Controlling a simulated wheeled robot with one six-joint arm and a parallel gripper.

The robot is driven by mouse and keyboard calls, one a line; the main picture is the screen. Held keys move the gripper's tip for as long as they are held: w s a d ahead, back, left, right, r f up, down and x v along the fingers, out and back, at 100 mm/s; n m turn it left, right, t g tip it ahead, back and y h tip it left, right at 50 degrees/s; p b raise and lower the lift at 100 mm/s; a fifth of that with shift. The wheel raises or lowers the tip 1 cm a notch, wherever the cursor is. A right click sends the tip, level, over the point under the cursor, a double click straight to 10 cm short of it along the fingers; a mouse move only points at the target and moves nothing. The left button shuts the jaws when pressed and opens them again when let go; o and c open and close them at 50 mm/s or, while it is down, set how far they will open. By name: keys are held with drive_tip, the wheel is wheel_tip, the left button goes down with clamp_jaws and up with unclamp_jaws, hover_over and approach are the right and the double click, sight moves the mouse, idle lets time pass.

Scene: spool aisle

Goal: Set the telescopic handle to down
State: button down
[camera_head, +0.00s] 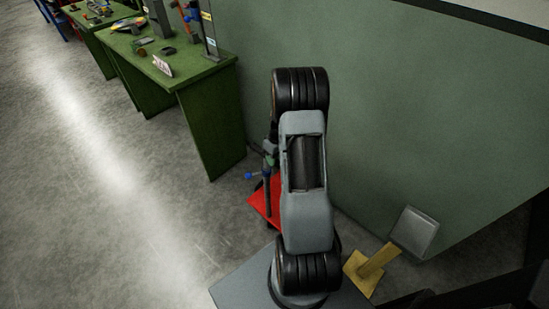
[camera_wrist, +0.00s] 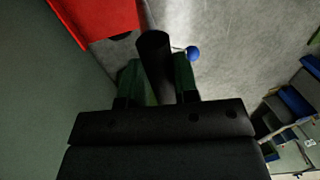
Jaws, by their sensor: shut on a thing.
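The telescopic handle is a dark upright cylinder (camera_wrist: 155,50) in the wrist view, between the two green fingers of my gripper (camera_wrist: 158,82). My gripper is shut on it near its end. A blue knob (camera_wrist: 193,53) sits beside the cylinder. In the head view, a dark post (camera_head: 268,194) with a blue knob (camera_head: 250,176) rises from a red base (camera_head: 257,207), just left of my arm. My arm hides part of the post and most of my gripper there. How far the handle is extended cannot be told.
A green wall (camera_head: 420,120) stands close on the right. A green workbench (camera_head: 205,75) with tools is at the upper left. A yellow stand with a grey plate (camera_head: 414,232) is at the lower right. The floor (camera_head: 90,200) on the left is clear.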

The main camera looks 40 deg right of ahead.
drive_tip(key=shift+s+f, duration=0.1)
drive_tip(key=shift+f, duration=0.1)
drive_tip(key=c, duration=1.1)
unclamp_jaws()
drive_tip(key=shift+f, duration=0.1)
drive_tip(key=shift+o, duration=1.1)
drive_tip(key=shift+r, duration=0.25)
wheel_tip(320, 180, up, 13)
drive_tip(key=d, duration=0.2)
drive_tip(key=shift+w+d, duration=0.35)
drive_tip(key=shift+r, duration=0.1)
